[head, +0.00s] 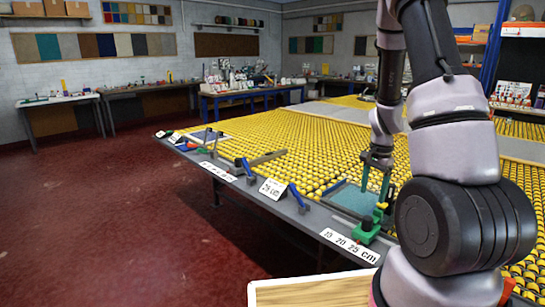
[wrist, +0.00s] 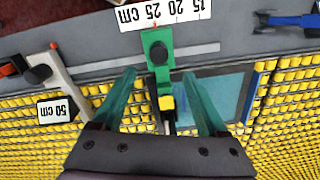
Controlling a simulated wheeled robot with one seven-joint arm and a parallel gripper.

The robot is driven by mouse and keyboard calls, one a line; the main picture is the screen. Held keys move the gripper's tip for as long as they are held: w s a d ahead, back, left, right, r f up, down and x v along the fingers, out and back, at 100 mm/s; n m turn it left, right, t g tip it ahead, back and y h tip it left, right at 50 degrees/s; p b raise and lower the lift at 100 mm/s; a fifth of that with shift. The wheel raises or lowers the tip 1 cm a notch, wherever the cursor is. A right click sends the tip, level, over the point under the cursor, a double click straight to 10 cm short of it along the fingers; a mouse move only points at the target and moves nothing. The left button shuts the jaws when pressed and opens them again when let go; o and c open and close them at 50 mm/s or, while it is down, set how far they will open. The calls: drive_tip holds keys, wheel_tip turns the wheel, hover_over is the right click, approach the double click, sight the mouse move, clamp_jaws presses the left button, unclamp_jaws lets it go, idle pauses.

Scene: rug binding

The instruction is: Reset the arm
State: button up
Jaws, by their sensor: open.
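My gripper (head: 375,182) is at the end of my arm on the right of the head view, above the near edge of a large table (head: 290,203) covered in yellow studs. In the wrist view my gripper (wrist: 165,100) has its two green fingers spread wide, with nothing held between them. A green tool with a black knob (wrist: 160,60) and a yellow part lies below, seen between the fingers. The green tool also shows in the head view (head: 366,231). A blue-grey flat piece (head: 352,198) lies beside it on the studs.
Along the table's near edge are a "50 cm" card (wrist: 58,109), a "25 cm" card (head: 273,190), a scale strip (head: 349,245) and blue-handled tools (head: 299,197). A wooden board (head: 310,292) is at the bottom. Red floor (head: 120,210) is open on the left.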

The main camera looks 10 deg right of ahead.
drive_tip(key=s+a+r+n+t+y, duration=0.15)
drive_tip(key=a+r, duration=0.35)
drive_tip(key=r, duration=0.6)
drive_tip(key=s+a+r+n+t, duration=0.25)
drive_tip(key=a+r, duration=0.25)
drive_tip(key=r, duration=0.5)
drive_tip(key=s+a+r+n+t, duration=0.1)
drive_tip(key=s+a+r+n, duration=0.1)
drive_tip(key=s+r, duration=0.4)
drive_tip(key=s+a+r+n+t, duration=0.2)
drive_tip(key=s+a+r+n, duration=0.1)
drive_tip(key=s+r, duration=0.3)
drive_tip(key=shift+s+a, duration=0.25)
drive_tip(key=shift+s, duration=0.05)
drive_tip(key=shift+y, duration=0.25)
